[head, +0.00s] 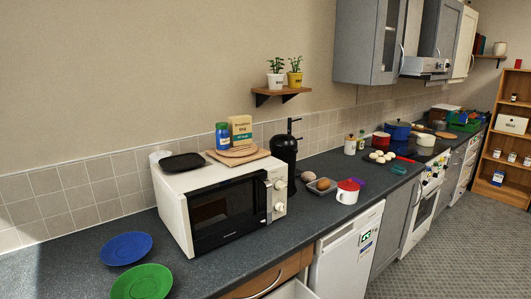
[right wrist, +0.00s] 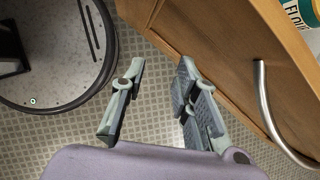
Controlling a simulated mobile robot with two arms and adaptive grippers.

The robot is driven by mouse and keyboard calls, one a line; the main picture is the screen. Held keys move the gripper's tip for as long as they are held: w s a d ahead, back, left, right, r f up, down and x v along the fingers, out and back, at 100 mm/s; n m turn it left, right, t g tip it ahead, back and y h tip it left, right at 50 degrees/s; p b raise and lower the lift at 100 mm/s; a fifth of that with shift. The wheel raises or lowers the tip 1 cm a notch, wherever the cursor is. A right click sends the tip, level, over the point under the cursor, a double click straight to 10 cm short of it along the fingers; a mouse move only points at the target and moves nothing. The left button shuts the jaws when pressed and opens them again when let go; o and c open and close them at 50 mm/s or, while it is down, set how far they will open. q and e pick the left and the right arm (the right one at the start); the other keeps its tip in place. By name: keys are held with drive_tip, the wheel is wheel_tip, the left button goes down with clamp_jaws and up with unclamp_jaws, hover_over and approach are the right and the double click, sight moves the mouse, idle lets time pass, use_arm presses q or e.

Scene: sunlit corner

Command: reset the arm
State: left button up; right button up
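My right gripper (right wrist: 158,85) shows in the right wrist view. Its two fingers are spread apart with only patterned floor between them, so it is open and empty. The right finger is near a wooden drawer front (right wrist: 215,62) in the picture but no contact shows. A curved metal handle (right wrist: 268,105) on that front lies to the right of the fingers, apart from them. Neither gripper shows in the head view, and my left gripper is in no frame.
A flour package (right wrist: 303,14) shows behind the wooden front. In the head view, the counter (head: 75,248) carries a microwave (head: 235,215), a blue plate (head: 126,248), a green plate (head: 142,283) and a red-and-white mug (head: 347,193). Tiled floor (head: 455,240) at right is clear.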

drive_tip(key=s+d+f+n+g+h+b, duration=0.1)
drive_tip(key=s+d+f+n+h, duration=0.1)
drive_tip(key=s+f+n, duration=0.8)
drive_tip(key=s+d+f+n+g+h+b, duration=0.1)
drive_tip(key=s+d+f+n, duration=0.3)
drive_tip(key=s+f+n, duration=0.7)
drive_tip(key=s+n+h+b, duration=0.1)
drive_tip(key=n, duration=0.3)
drive_tip(key=shift+f+h, duration=0.15)
drive_tip(key=shift+h, duration=0.15)
drive_tip(key=shift+a, duration=0.1)
drive_tip(key=shift+s, duration=0.1)
